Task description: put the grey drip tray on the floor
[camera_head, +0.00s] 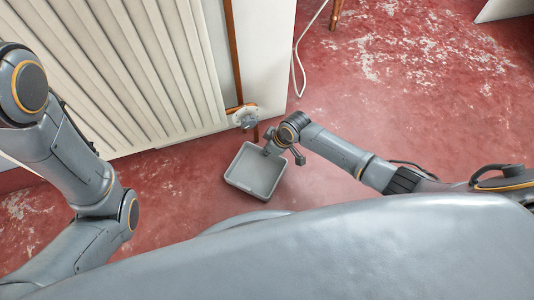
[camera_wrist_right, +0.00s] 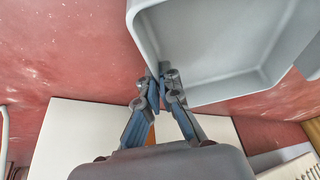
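The grey drip tray (camera_head: 255,172) is a shallow, square tray, seen from above in the head view and empty. It is in front of the radiator, just below the valve (camera_head: 246,117). My right gripper (camera_head: 271,149) is at the tray's upper right edge. In the right wrist view, its two fingers (camera_wrist_right: 159,92) are closed on either side of the tray's rim (camera_wrist_right: 148,48). I cannot tell whether the tray's underside touches the red floor (camera_head: 330,205). My left arm shows at the left of the head view, but its gripper is out of view.
A ribbed cream radiator (camera_head: 125,65) fills the upper left, with a copper pipe (camera_head: 233,45) beside it. A white cable (camera_head: 298,55) hangs near the white wall panel (camera_head: 270,50). A wooden leg (camera_head: 336,14) stands at the top. Worn red floor is open to the right.

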